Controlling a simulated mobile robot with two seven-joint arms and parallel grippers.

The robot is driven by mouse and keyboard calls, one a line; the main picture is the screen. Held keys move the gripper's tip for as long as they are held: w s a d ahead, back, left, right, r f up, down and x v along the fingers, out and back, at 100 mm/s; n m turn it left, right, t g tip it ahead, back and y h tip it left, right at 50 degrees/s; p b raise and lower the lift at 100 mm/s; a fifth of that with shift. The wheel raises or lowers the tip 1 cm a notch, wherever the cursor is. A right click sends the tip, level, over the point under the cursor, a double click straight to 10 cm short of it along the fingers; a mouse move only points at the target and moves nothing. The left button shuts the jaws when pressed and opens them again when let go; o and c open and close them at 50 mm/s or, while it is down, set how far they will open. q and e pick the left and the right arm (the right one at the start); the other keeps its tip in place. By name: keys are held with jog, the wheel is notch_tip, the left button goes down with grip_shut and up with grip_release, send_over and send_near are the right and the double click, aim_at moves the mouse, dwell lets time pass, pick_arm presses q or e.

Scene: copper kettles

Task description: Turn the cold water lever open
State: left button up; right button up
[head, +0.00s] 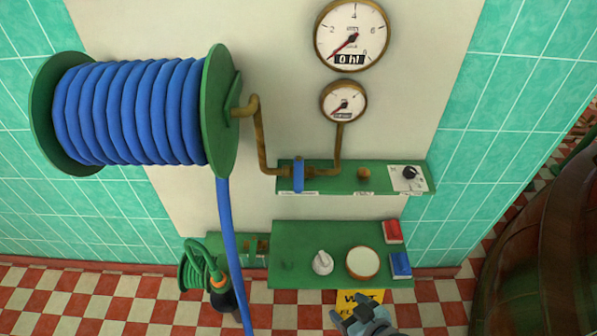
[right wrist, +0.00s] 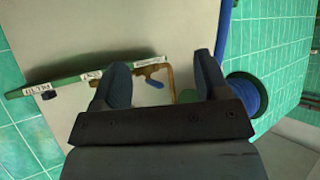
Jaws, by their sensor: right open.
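The blue lever (head: 298,175) sits upright on a brown pipe at the left part of a green wall shelf (head: 340,183). In the right wrist view the blue lever (right wrist: 154,84) shows small and far off, between my fingers. My right gripper (head: 362,316) is at the bottom of the head view, below and to the right of the lever, well apart from it. In the right wrist view its two dark fingers (right wrist: 162,78) are spread with nothing between them. My left gripper does not show.
A large blue hose reel (head: 135,112) hangs at upper left, its hose (head: 232,250) running down. Two round gauges (head: 351,36) (head: 343,101) are above the shelf. A lower green shelf (head: 300,240) holds a white knob (head: 322,262), a round dish (head: 362,262) and red and blue boxes.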

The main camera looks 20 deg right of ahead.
jog(key=shift+w, duration=0.15)
jog(key=c, duration=0.3)
jog(key=w+d+r+n+t+b, duration=0.1)
jog(key=w+n, duration=0.2)
jog(key=w, duration=0.1)
jog(key=w+d+r+n+t+b, duration=0.1)
jog(key=w+n, duration=0.2)
jog(key=w, duration=0.1)
jog(key=w+d+r+n+t+y+b, duration=0.1)
jog(key=w+r+n, duration=0.1)
jog(key=w, duration=0.2)
jog(key=shift+n+t+b, duration=0.3)
jog(key=shift+n+t, duration=0.1)
jog(key=shift+c, duration=0.7)
jog(key=n+t+y+b, duration=0.15)
jog(key=n+y, duration=0.25)
jog(key=n, duration=0.8)
send_near(298, 180)
jog(key=x, duration=0.3)
jog(key=p+x, duration=0.1)
jog(key=x, duration=0.4)
jog(key=shift+w+f+p, duration=0.3)
jog(key=shift+w, duration=0.05)
jog(key=shift+w+a, duration=0.35)
jog(key=shift+w, duration=0.25)
jog(key=shift+c, duration=0.4)
grip_shut()
